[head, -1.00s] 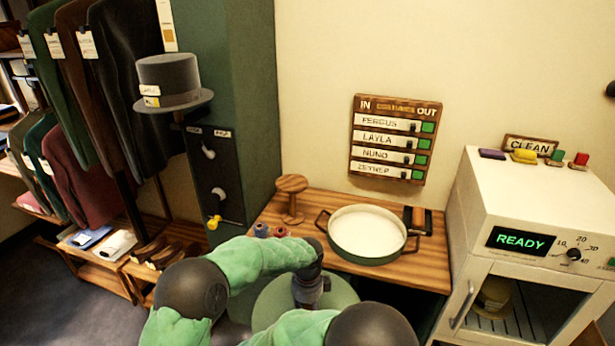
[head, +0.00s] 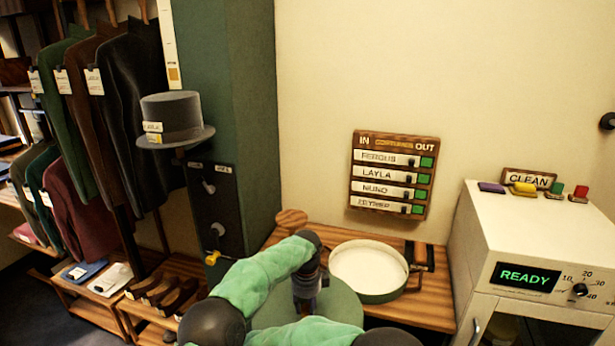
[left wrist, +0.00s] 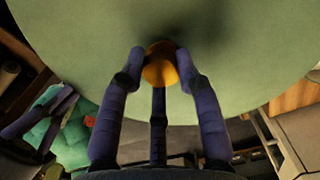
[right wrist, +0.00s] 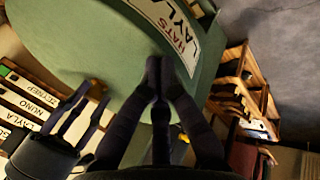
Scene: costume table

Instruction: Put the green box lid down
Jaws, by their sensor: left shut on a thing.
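The round green box lid (head: 342,304) is held up in front of the wooden table, low in the head view. Its orange knob (left wrist: 160,68) is between the fingers of my left gripper (left wrist: 160,62), which is shut on it. My left gripper (head: 307,302) also shows in the head view. A white label reading HATS LAYLA (right wrist: 178,28) shows on the green surface in the right wrist view. My right gripper (right wrist: 163,68) looks shut, its fingertips together in front of that surface; touching or apart is unclear. The green box (head: 368,290) stands open on the table, white inside.
The wooden table (head: 432,308) has a dark-handled item (head: 424,258) right of the box. A white cabinet reading READY (head: 525,275) stands at right. A grey hat (head: 175,118) and hanging jackets (head: 130,120) are at left.

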